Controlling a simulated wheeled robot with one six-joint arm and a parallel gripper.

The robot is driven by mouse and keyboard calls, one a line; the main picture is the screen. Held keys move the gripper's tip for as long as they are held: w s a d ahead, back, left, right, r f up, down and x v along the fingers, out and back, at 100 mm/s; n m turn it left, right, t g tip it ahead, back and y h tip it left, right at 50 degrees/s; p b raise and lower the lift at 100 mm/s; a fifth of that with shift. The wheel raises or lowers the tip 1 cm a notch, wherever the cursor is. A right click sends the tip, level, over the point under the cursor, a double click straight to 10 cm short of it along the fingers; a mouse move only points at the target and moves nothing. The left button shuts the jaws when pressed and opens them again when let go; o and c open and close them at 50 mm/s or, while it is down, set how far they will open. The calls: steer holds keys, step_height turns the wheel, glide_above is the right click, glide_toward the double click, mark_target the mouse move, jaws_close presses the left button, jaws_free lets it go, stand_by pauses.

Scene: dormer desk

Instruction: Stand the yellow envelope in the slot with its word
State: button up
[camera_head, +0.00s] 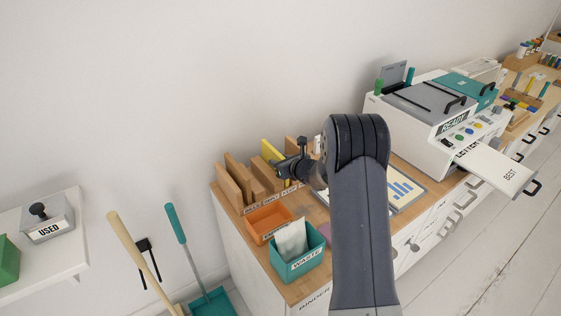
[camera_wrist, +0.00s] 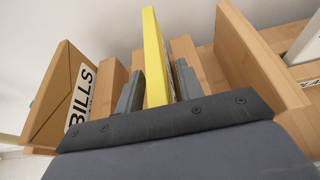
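The yellow envelope (camera_wrist: 153,50) stands upright and edge-on between the two dark fingers of my gripper (camera_wrist: 157,92) in the wrist view. The fingers lie close against both its sides, and my gripper looks shut on it. In the head view the envelope (camera_head: 270,151) shows above the wooden sorter (camera_head: 231,192), beside my gripper (camera_head: 290,170). The word BILLS (camera_wrist: 80,97) is on the left side of the sorter in the wrist view. The envelope's word and its lower edge are hidden, so I cannot tell whether it touches the slot's floor.
Wooden dividers (camera_wrist: 250,62) rise on both sides of my fingers. An orange tray (camera_head: 262,226) and a teal WASTE bin (camera_head: 297,267) with a pale item inside stand in front of the sorter. A printer (camera_head: 420,130) stands to the right.

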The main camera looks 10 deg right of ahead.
steer(key=b+v, duration=0.1)
steer(key=v, duration=1.1)
steer(key=shift+r, duration=0.15)
steer(key=x, duration=1.2)
steer(key=shift+w+f+p, duration=0.1)
steer(key=shift+f+p, duration=0.25)
steer(key=shift+r+p, duration=0.35)
steer(key=shift+r, duration=0.7)
